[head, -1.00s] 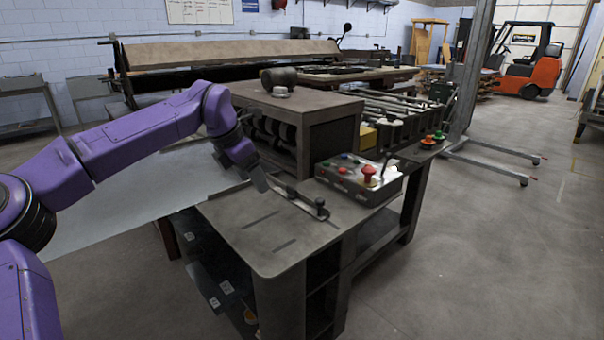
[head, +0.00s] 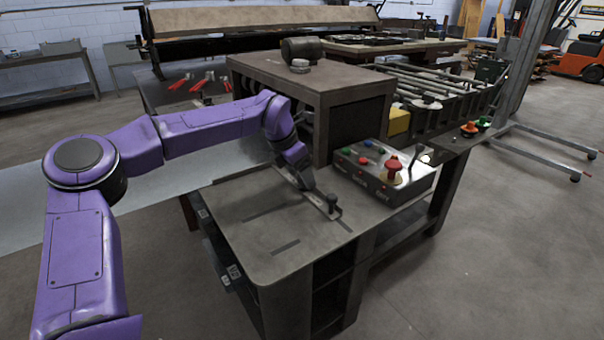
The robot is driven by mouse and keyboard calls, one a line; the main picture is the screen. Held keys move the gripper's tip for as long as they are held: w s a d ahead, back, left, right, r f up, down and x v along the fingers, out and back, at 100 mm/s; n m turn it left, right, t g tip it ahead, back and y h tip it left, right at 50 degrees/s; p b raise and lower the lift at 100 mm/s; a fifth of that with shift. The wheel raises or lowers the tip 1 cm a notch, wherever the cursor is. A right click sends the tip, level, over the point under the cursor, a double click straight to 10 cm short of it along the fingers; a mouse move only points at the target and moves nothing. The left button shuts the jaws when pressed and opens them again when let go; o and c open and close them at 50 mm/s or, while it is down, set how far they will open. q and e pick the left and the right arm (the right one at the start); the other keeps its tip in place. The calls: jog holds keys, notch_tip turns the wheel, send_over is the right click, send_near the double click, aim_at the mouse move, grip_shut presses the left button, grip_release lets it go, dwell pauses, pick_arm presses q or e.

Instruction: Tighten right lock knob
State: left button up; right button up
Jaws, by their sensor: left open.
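A small dark lock knob (head: 332,200) stands upright at the near right end of a flat metal guide bar (head: 318,203) on the grey worktable (head: 262,250). My left gripper (head: 305,184) points down at the bar's far part, just left of and behind the knob. It is open, but its fingers are small and dark here, and I cannot tell whether they touch the bar. Nothing shows between them. My right gripper is not in view.
A control box (head: 383,176) with a red mushroom button and a lever stands right of the knob. A box-shaped machine housing (head: 318,85) rises behind the gripper. A large metal sheet (head: 150,195) lies to the left. The table's front is clear.

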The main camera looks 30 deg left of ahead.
pick_arm(q)
jog(key=shift+d+f, duration=0.15)
jog(key=shift+f, duration=0.1)
jog(key=shift+w, duration=0.1)
jog(key=c, duration=1.1)
jog(key=shift+o, duration=0.2)
jog(key=shift+r+m+p, duration=0.3)
jog(key=shift+m+p, duration=0.2)
jog(key=shift+p, duration=0.55)
jog(key=shift+f+p, duration=0.1)
jog(key=shift+p, duration=0.2)
jog(key=shift+f+m, duration=0.15)
jog(key=shift+m, duration=0.15)
jog(key=o, duration=1.1)
jog(key=shift+c, duration=0.2)
